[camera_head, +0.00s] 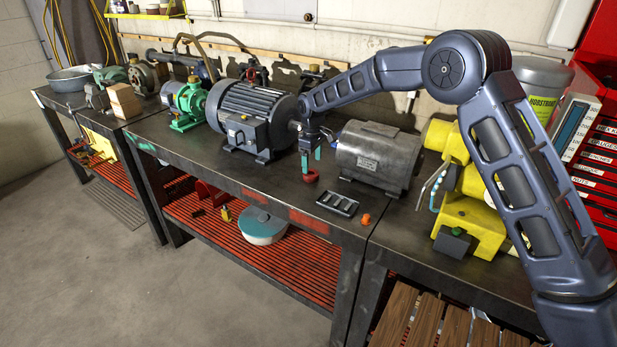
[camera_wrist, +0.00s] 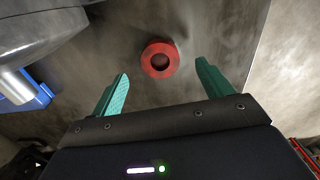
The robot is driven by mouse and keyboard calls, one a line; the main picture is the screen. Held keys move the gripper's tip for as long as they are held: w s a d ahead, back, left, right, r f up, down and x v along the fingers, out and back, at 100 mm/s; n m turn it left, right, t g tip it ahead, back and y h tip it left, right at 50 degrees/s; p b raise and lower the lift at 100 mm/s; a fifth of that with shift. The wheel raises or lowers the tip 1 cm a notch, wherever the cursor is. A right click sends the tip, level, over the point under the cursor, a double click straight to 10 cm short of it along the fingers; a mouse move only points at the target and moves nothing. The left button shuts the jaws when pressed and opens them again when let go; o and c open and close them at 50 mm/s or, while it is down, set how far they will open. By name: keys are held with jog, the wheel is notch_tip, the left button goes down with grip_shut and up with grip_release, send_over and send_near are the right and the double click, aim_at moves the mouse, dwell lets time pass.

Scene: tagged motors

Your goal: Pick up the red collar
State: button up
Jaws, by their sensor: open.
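The red collar (camera_head: 311,177) lies on the dark workbench top (camera_head: 275,189), between a large grey motor and a grey cylindrical motor. In the wrist view the red collar (camera_wrist: 160,60) shows as a ring with a dark centre hole, ahead of and between the fingers. My gripper (camera_head: 311,158) points down just above the collar in the head view. In the wrist view my gripper (camera_wrist: 159,80) has its two teal fingers spread apart with nothing between them. The fingers look apart from the collar.
The large dark grey motor (camera_head: 250,115) stands left of my gripper and the grey cylindrical motor (camera_head: 378,158) close to its right. A black slotted tray (camera_head: 338,203) and a small orange piece (camera_head: 366,219) lie near the bench's front edge. Yellow equipment (camera_head: 470,220) stands further right.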

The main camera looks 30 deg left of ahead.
aim_at(311, 173)
jog(key=shift+a+f, duration=0.2)
jog(key=shift+f, duration=2.35)
jog(key=shift+r, duration=0.1)
jog(key=c, duration=1.3)
